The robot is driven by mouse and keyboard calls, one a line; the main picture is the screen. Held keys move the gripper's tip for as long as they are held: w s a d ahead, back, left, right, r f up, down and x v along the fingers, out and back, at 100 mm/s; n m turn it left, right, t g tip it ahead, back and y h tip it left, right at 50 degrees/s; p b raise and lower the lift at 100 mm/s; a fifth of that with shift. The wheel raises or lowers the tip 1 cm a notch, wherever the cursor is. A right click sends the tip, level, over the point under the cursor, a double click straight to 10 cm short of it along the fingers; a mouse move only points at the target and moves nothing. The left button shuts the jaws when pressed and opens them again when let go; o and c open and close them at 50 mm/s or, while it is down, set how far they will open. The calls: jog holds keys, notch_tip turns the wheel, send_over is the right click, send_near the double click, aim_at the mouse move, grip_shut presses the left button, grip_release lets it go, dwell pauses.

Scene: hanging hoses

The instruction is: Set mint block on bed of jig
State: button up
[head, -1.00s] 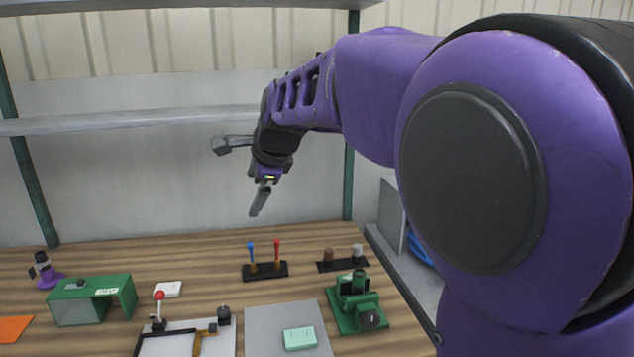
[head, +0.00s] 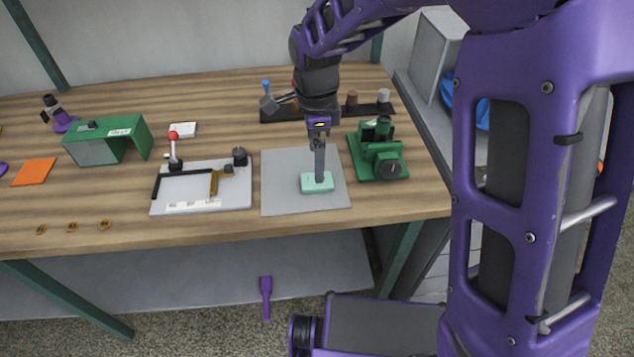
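The mint block (head: 317,186) lies on a grey mat (head: 283,196) right of the middle of the bench. My gripper (head: 319,176) points down with its fingertips at the top of the block. From this side the fingers overlap, so I cannot tell whether they are open or closed on it. The jig (head: 226,193) is left of the mat, with a pale flat bed, a black L-shaped fence, a brass-coloured piece, a black knob and a red-ball lever (head: 173,136).
A green machine (head: 380,152) stands right of the mat. A dark rack (head: 285,114) is behind my gripper. A green bridge-shaped housing (head: 107,141), an orange sheet (head: 34,171) and several small brass discs (head: 72,226) are to the left.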

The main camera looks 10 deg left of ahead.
aim_at(308, 186)
jog(key=shift+w+f+b, duration=0.2)
jog(key=shift+f+b, duration=0.05)
jog(key=shift+f, duration=1.5)
jog(key=shift+w+f+b, duration=0.2)
jog(key=shift+f, duration=1.5)
jog(key=shift+r, duration=0.1)
grip_shut()
